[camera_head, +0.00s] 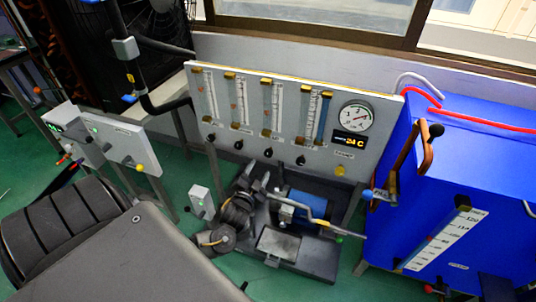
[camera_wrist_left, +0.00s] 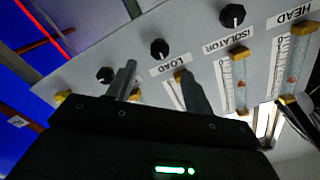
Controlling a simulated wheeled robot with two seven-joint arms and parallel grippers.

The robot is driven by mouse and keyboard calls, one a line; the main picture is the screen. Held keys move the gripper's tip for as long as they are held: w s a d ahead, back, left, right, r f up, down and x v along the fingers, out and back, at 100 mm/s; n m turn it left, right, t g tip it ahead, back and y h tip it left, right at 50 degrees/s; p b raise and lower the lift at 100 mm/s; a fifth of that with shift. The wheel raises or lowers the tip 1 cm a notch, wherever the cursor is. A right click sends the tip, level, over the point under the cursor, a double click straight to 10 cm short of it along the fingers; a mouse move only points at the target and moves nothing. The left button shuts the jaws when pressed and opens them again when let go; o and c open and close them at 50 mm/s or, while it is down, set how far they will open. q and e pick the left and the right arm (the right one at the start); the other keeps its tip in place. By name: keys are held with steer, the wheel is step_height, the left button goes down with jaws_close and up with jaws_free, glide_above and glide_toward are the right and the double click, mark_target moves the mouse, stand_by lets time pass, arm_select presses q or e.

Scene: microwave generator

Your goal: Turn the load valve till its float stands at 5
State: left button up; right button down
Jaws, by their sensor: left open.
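The panel (camera_head: 222,97) carries a row of flow tubes with brass ends and black knobs below. I take the third from the left as the load tube (camera_head: 270,108), with the load knob (camera_head: 268,152) under it. Its float and scale are too small to read. In the left wrist view the load knob (camera_wrist_left: 160,49) sits beside the LOAD label (camera_wrist_left: 168,65). My left gripper (camera_head: 263,181) is open, below the load knob in the head view. In the wrist view its fingers (camera_wrist_left: 157,86) are spread and empty, seen across the panel around the LOAD label. My right gripper is not in view.
Other knobs flank it, one (camera_head: 300,160) to the right and one (camera_head: 238,145) to the left. A dial gauge (camera_head: 356,117) and a display (camera_head: 350,139) stand at the panel's right. A blue cabinet (camera_head: 475,180) is farther right. A pump unit (camera_head: 305,205) sits below the panel.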

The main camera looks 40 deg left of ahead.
mark_target(268, 155)
arm_select(q)
steer(key=x, duration=0.8)
steer(key=shift+w+a+b, duration=0.1)
steer(key=shift+w+b, duration=0.2)
steer(key=shift+b, duration=0.1)
steer(key=shift+w+a, duration=0.2)
steer(key=shift+w, duration=0.55)
steer(key=c, duration=1)
steer(key=shift+n, duration=0.6)
steer(key=o, duration=0.9)
steer(key=shift+o, duration=0.5)
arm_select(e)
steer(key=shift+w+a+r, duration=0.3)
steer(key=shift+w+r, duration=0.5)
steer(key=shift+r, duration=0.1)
